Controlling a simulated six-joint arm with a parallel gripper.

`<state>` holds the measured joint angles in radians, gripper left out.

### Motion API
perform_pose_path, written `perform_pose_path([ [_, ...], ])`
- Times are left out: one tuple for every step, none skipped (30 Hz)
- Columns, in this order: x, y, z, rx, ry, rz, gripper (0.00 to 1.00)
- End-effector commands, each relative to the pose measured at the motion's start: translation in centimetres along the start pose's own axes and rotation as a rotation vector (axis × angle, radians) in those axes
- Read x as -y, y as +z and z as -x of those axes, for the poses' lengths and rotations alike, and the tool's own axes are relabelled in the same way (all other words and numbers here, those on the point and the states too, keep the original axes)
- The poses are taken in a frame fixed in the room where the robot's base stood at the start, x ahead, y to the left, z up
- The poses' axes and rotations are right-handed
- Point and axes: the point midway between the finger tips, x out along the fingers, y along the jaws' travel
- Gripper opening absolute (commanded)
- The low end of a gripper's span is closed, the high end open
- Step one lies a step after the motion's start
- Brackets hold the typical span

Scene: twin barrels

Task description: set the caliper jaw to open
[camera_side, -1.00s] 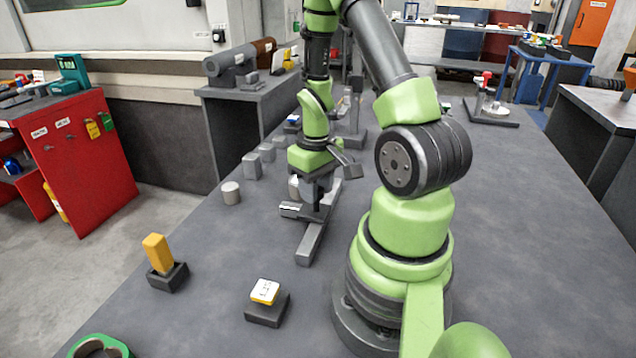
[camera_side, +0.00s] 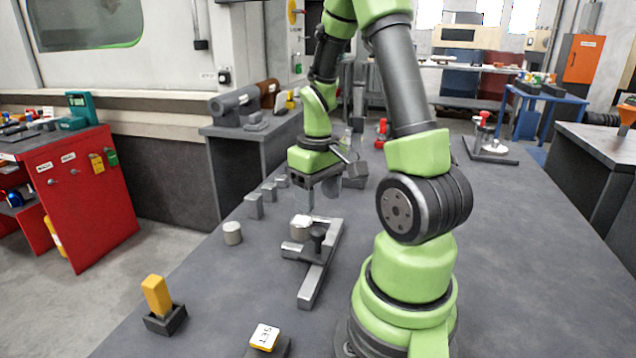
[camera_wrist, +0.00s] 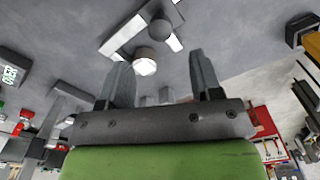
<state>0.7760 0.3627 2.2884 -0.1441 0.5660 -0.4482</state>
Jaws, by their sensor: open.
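The caliper (camera_side: 312,284) lies on the grey bench, a long grey bar with crosspieces to its left and a dark round knob (camera_side: 317,233) standing on it. A short pale cylinder (camera_side: 300,228) stands close beside the knob, on the caliper's left. In the wrist view the caliper (camera_wrist: 122,36), knob (camera_wrist: 160,29) and pale cylinder (camera_wrist: 145,62) are beyond the fingertips. My gripper (camera_side: 322,204) is open and empty, above and behind the knob, apart from it. Its two fingers (camera_wrist: 156,62) show spread. The exact jaw gap is hard to tell.
Another cylinder (camera_side: 232,233) and several small grey blocks (camera_side: 255,206) stand left of the caliper. A yellow block (camera_side: 156,295) sits in a dark holder, and a yellow-edged white button (camera_side: 264,337) is at the front.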

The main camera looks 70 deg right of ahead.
Motion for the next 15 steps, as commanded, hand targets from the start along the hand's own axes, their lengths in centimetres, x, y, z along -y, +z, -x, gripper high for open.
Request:
perform_pose_path([
  [0.0,-0.1,0.8,-0.006,0.002,0.001,0.59],
  [0.0,-0.1,1.2,-0.005,0.002,0.001,0.59],
  [0.0,-0.1,1.6,-0.004,0.002,0.000,0.59],
  [0.0,-0.1,1.8,-0.004,0.001,0.000,0.59],
  [0.0,-0.1,2.0,-0.003,0.001,0.001,0.59],
  [0.0,0.0,2.2,-0.002,0.001,0.001,0.59],
  [0.0,0.0,2.3,-0.001,0.000,0.001,0.59],
  [0.0,0.0,2.4,0.000,0.000,0.001,0.59],
  [0.0,0.0,2.5,0.000,0.001,0.001,0.59],
  [0.0,0.0,2.5,0.000,0.000,0.001,0.59],
  [0.0,0.0,2.5,0.000,0.000,0.001,0.59],
  [0.0,0.0,2.5,0.001,0.000,0.001,0.59],
  [0.0,0.0,2.5,0.001,0.000,0.001,0.59],
  [0.0,0.0,2.5,0.001,0.000,0.001,0.59],
  [0.0,0.0,2.5,0.001,0.000,0.001,0.59],
])
